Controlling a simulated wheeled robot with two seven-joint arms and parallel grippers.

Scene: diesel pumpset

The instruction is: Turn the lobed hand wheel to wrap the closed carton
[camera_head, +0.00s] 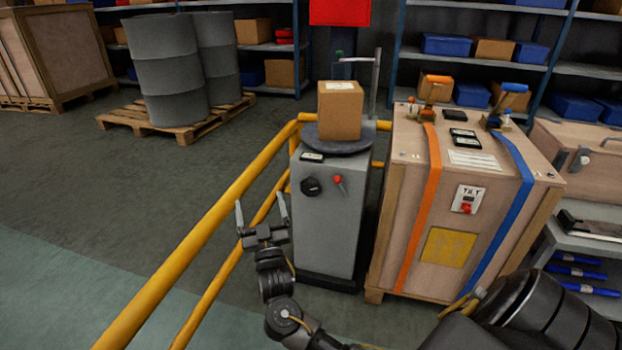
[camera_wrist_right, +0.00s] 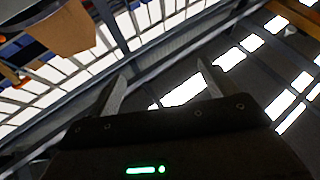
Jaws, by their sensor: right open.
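The closed carton (camera_head: 340,110) is a brown box standing upright on a dark round turntable (camera_head: 338,143) on top of a grey machine cabinet (camera_head: 326,215). The lobed hand wheel (camera_head: 311,186) is a black knob on the cabinet's front face, at the left. My right gripper (camera_head: 261,212) is open and empty, pointing up, left of the cabinet and apart from the hand wheel. In the right wrist view, its two fingers (camera_wrist_right: 158,90) stand apart with nothing between them; the hand wheel is not seen there. My left gripper is not in view.
A yellow rail (camera_head: 210,222) runs along the left of the cabinet, close to my right gripper. A large wooden crate (camera_head: 401,215) with orange and blue straps stands close on the right. Drums (camera_head: 168,68) stand on a pallet behind.

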